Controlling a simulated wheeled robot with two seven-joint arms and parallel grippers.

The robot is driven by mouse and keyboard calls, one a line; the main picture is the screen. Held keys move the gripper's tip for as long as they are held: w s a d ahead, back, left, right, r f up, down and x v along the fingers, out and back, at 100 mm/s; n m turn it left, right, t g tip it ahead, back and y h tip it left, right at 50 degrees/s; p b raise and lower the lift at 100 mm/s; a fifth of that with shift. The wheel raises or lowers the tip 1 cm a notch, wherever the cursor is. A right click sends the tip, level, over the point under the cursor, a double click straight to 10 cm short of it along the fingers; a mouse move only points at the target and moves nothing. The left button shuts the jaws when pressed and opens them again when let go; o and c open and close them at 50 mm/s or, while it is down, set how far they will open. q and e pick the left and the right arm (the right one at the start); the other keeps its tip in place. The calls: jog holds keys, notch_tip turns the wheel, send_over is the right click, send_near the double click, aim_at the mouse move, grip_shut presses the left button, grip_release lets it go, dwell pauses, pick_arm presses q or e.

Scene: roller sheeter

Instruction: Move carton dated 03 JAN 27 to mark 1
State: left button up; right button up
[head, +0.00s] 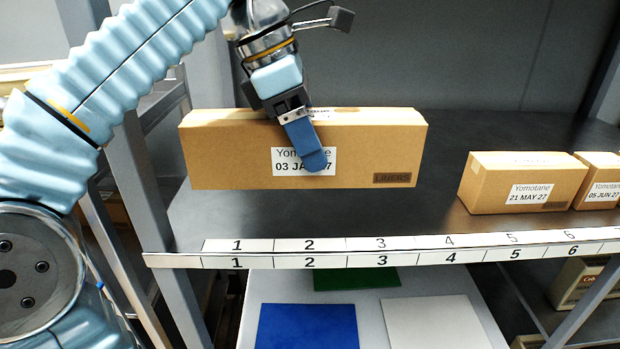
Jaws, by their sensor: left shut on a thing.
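The carton dated 03 JAN 27 (225,155) is a long brown box with a white label reading "Yomotane" and a "LINERS" print at its right end. My left gripper (305,140) is shut on it from above, with one blue finger over the front label, hiding part of the date. The far finger is hidden behind the carton. The carton appears raised over the shelf, behind marks 1 to 3. Mark 1 (237,246) is at the left end of the numbered strip on the shelf's front edge. My right gripper is not in view.
A carton dated 21 MAY 27 (522,183) and one dated 05 JUN 27 (600,180) stand on the dark shelf (400,220) at the right, behind marks 5 and 6. A grey post (135,180) bounds the left. Blue (305,326) and white (437,322) panels lie below.

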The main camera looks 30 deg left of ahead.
pick_arm(q)
jog(key=shift+w+a+f+b, duration=0.4)
jog(key=shift+w+f, duration=0.45)
jog(key=shift+f, duration=0.7)
jog(key=shift+w+a+f+b, duration=0.4)
jog(key=shift+w+f, duration=0.4)
jog(key=shift+f, duration=0.7)
jog(key=shift+w+a+f+b, duration=0.4)
jog(key=shift+w+f, duration=0.45)
jog(key=shift+f, duration=0.7)
jog(key=shift+d, duration=0.1)
jog(key=shift+f, duration=0.15)
jog(key=o, duration=1.6)
jog(key=shift+c, duration=0.2)
